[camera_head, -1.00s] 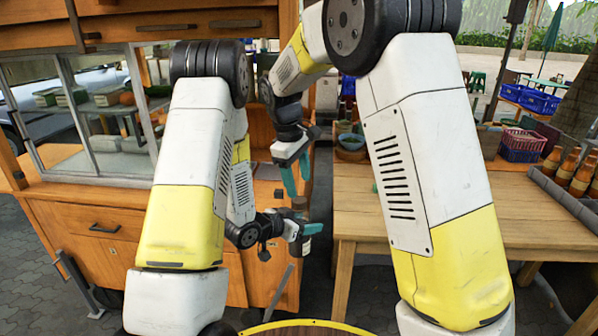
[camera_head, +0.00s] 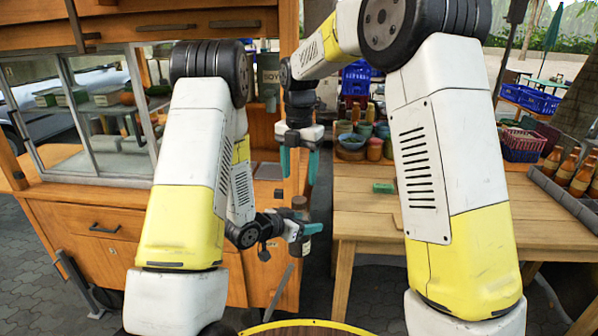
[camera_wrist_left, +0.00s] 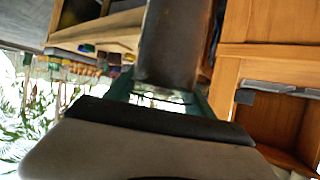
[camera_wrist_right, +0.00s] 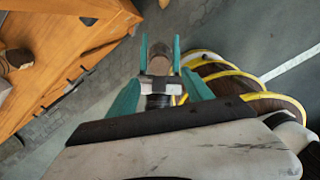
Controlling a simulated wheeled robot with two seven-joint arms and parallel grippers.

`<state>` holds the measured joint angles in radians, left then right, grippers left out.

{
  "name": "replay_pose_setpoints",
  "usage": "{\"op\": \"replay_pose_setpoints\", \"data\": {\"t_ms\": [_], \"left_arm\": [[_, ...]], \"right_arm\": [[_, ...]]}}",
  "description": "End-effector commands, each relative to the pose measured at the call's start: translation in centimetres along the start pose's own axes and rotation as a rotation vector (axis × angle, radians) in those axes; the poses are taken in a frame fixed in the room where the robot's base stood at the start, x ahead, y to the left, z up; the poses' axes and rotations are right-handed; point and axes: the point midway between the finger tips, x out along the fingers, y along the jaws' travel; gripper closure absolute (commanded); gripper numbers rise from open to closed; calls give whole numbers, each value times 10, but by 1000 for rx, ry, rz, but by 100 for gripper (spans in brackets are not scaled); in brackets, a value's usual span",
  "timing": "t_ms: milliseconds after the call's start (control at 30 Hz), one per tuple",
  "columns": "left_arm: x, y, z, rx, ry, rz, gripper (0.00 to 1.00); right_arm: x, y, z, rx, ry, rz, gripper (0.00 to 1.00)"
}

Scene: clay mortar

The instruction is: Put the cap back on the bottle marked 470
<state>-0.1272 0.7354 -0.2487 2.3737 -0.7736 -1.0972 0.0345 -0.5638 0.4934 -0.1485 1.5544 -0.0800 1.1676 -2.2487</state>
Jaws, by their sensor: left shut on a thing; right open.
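My left gripper (camera_head: 308,231) is shut on a brown-grey bottle (camera_head: 299,204), held upright in the gap between cart and table. The bottle also shows as a dark cylinder between the teal fingers in the left wrist view (camera_wrist_left: 175,45). No 470 mark can be read on it. My right gripper (camera_head: 300,165) is open and empty, fingers pointing down, above the bottle. In the right wrist view the bottle's round top (camera_wrist_right: 160,56) shows beyond and between the open fingers, apart from them. I cannot make out the cap in any view.
A wooden table (camera_head: 450,215) stands at right, with a small green block (camera_head: 383,188), bowls and jars (camera_head: 352,142) near its back left. A blue crate (camera_head: 362,78) is behind. The wooden cart (camera_head: 100,225) with glass panes stands at left.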

Motion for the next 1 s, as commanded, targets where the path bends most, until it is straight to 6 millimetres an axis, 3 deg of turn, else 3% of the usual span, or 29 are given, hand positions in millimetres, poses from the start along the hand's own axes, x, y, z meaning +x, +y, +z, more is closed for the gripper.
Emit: {"op": "replay_pose_setpoints", "data": {"t_ms": [367, 800, 1000], "left_arm": [[0, 0, -1, 1, 2, 0, 100], [0, 0, -1, 1, 2, 0, 100], [0, 0, -1, 0, 2, 0, 100]], "right_arm": [[3, 0, 0, -3, 0, -1, 41], [64, 0, -1, -2, 1, -3, 41], [78, 0, 0, -2, -1, 0, 41]]}}
